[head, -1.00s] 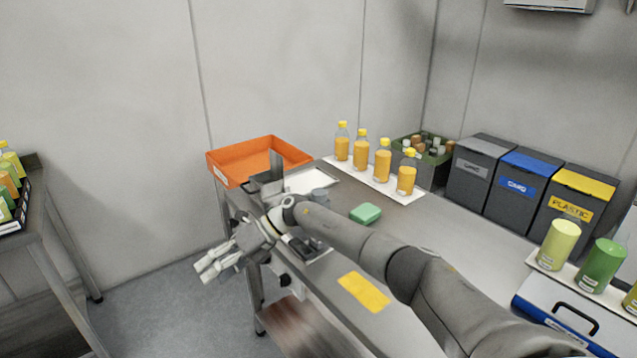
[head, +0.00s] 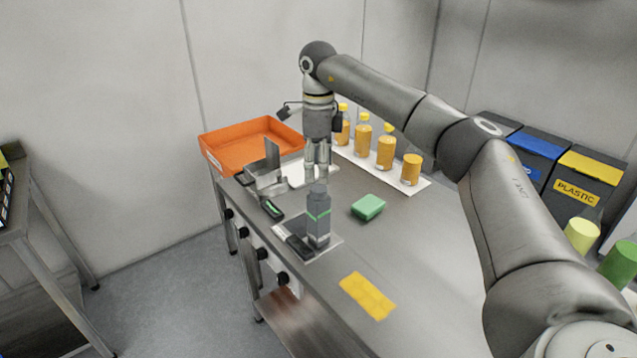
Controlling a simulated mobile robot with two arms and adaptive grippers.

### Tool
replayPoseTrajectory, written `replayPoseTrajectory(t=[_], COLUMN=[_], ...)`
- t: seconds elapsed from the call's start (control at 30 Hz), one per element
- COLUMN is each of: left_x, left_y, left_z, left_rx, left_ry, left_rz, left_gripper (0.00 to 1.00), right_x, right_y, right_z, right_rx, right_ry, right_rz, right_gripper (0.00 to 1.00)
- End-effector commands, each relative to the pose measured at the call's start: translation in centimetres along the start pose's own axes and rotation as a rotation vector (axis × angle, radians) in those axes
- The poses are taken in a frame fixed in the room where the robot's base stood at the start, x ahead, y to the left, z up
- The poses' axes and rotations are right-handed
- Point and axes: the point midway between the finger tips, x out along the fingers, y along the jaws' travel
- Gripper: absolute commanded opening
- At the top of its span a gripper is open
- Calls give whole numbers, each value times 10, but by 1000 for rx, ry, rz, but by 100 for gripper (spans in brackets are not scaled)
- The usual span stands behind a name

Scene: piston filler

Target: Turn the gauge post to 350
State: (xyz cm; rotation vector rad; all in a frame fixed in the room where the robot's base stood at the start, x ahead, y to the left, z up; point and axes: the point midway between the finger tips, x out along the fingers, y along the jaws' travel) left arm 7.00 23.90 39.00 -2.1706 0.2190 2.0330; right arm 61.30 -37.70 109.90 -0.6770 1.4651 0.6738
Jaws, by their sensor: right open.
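The gauge post, as I take it, is the upright grey post (head: 318,218) with a green band, standing on a pale plate on the steel table (head: 420,260). Any scale numbers on it are too small to read. My right gripper (head: 317,173) points down, open and empty, with its fingertips just above and behind the top of the post in the picture. Whether it touches the post I cannot tell. My left gripper is not in view.
An orange tray (head: 222,160) stands at the back left, beside a grey metal bracket (head: 272,168). A green block (head: 368,207) and a yellow cloth (head: 368,296) lie on the table. Dark knobs (head: 262,253) line its front.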

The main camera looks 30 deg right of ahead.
Motion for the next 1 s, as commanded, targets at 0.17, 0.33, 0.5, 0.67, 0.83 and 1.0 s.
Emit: replayPoseTrajectory(t=[0.17,0.33,0.5,0.67,0.83,1.0], left_x=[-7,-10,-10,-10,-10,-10], left_y=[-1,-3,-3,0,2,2], left_z=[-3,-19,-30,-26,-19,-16], left_rx=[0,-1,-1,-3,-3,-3], left_ry=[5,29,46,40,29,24], left_rz=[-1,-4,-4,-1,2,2], left_gripper=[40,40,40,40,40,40], right_x=[32,51,58,58,58,58], right_y=[0,0,0,0,0,0], right_z=[-1,0,0,0,0,0], right_rx=[1,1,1,1,1,1], right_ry=[1,0,-2,-2,-2,-2], right_rz=[2,1,0,0,0,0], right_gripper=[58,58,58,58,42,20])
